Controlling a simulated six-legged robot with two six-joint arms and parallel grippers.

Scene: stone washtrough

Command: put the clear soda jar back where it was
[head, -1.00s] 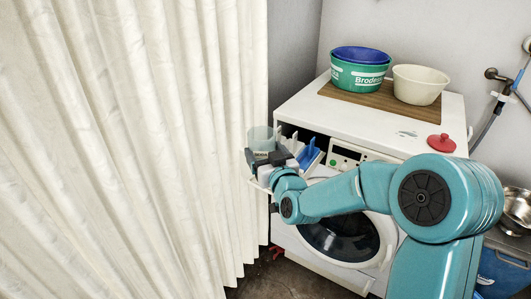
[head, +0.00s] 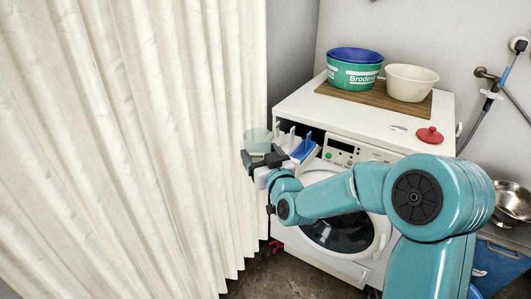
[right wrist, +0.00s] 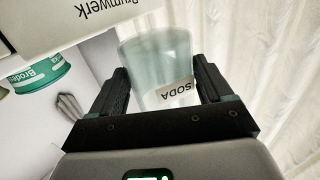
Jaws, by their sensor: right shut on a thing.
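The clear soda jar (head: 257,137) is a pale, see-through jar. In the right wrist view it (right wrist: 158,62) has a white label reading SODA, upside down in that picture. My right gripper (head: 262,159) is shut on the jar, with one finger on each side of it (right wrist: 160,95). It holds the jar in the air in front of the washing machine's left corner, next to the open detergent drawer (head: 298,146). The jar's lower part is hidden behind the gripper in the head view. A red lid with a knob (head: 430,135) lies on the machine top. My left gripper is not in view.
The white washing machine (head: 290,105) carries a wooden board (head: 349,93) with a green tub (head: 352,76), a blue basin (head: 356,54) and a cream bowl (head: 409,84). Its front top is mostly clear. A cream curtain (head: 130,140) hangs at left. A hose (head: 487,108) and steel pans (head: 512,203) are at right.

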